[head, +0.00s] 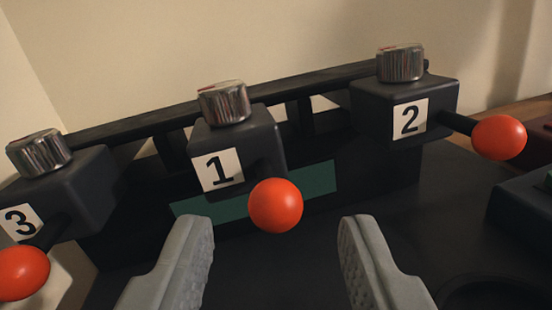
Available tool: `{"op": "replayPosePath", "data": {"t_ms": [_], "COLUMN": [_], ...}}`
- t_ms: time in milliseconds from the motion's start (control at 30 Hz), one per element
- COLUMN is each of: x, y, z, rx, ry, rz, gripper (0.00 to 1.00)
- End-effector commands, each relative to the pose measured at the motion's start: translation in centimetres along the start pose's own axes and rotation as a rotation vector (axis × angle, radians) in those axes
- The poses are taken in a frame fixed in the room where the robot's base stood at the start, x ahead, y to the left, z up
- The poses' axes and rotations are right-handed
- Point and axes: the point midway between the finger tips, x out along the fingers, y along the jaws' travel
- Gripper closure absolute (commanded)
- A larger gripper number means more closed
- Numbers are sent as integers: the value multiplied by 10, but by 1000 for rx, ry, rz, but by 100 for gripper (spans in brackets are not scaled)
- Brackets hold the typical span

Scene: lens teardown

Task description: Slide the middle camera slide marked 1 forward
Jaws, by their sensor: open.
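The middle camera slide marked 1 (264,147) is a dark block with a white number label (217,171) and a silver knurled knob (223,103) on top. A red ball handle (275,206) sticks out from its front toward me. My gripper (276,245) is open, with its two grey fingers apart at the bottom of the view. The red ball shows between and just above the fingertips in the picture. The fingers do not appear to touch it; the exact depth gap is hard to tell.
Slide 3 (75,185) with its red ball (22,273) is at left. Slide 2 (440,96) with its red ball (498,137) is at right. A black rail (160,122) runs behind them. A green strip (320,179) lies below slide 1. A dark box (525,212) stands at the right edge.

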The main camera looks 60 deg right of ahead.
Motion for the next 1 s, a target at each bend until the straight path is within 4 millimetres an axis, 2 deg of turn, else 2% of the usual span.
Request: {"op": "replayPosePath", "data": {"t_ms": [100,233,600,633,833,1000], "x": [16,26,30,30,30,30], "y": [0,0,0,0,0,0], "z": [0,0,0,0,0,0], "rx": [0,0,0,0,0,0], "ry": [1,0,1,1,0,0], "rz": [1,0,-1,-1,-1,-1], "gripper": [58,58,58,60,99,100]}}
